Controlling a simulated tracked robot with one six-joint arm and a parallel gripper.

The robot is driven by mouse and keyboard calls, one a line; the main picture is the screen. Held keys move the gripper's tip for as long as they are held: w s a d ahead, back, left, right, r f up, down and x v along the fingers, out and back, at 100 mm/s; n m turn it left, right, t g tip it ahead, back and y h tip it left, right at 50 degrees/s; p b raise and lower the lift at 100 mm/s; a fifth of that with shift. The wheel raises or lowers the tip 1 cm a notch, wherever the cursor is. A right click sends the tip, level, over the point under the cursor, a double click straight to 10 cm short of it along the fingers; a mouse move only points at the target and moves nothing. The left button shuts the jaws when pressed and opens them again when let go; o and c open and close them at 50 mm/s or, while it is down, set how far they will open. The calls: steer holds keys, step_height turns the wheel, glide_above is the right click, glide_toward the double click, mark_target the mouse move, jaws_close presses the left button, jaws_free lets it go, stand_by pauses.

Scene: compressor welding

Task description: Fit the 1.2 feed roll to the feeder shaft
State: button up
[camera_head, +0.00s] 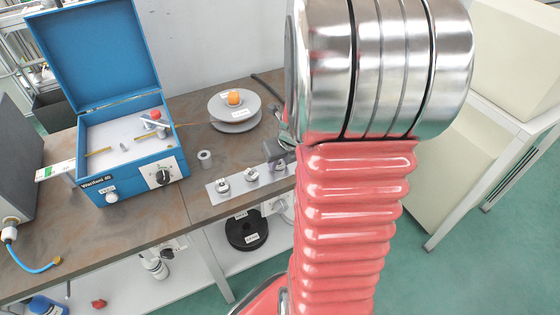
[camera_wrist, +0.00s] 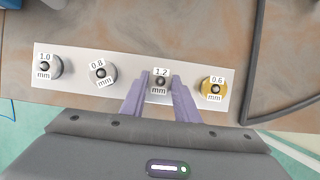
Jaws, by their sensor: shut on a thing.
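The 1.2 feed roll (camera_wrist: 161,84) sits at the white plate (camera_wrist: 125,92) in the wrist view, third from the left. My gripper (camera_wrist: 160,82) is shut on it, one purple finger on each side. In the head view, my gripper (camera_head: 279,150) is over the right part of the plate (camera_head: 238,196), partly hidden by my arm. The roll is not clear there. The blue feeder (camera_head: 105,180) stands open at the left. A short grey peg (camera_head: 124,147) inside it looks like the feeder shaft.
The plate also bears the 1.0 roll (camera_wrist: 46,67), the 0.8 roll (camera_wrist: 102,73) and the yellowish 0.6 roll (camera_wrist: 213,89). A grey spool (camera_head: 235,107) and a small grey cylinder (camera_head: 205,159) stand on the brown bench (camera_head: 185,210). The feeder's raised lid (camera_head: 95,50) is behind its interior.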

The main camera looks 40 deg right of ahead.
jaws_close()
steer(key=shift+r, duration=0.4)
steer(key=shift+r, duration=2.65)
steer(key=shift+o, duration=2)
jaws_free()
jaws_close()
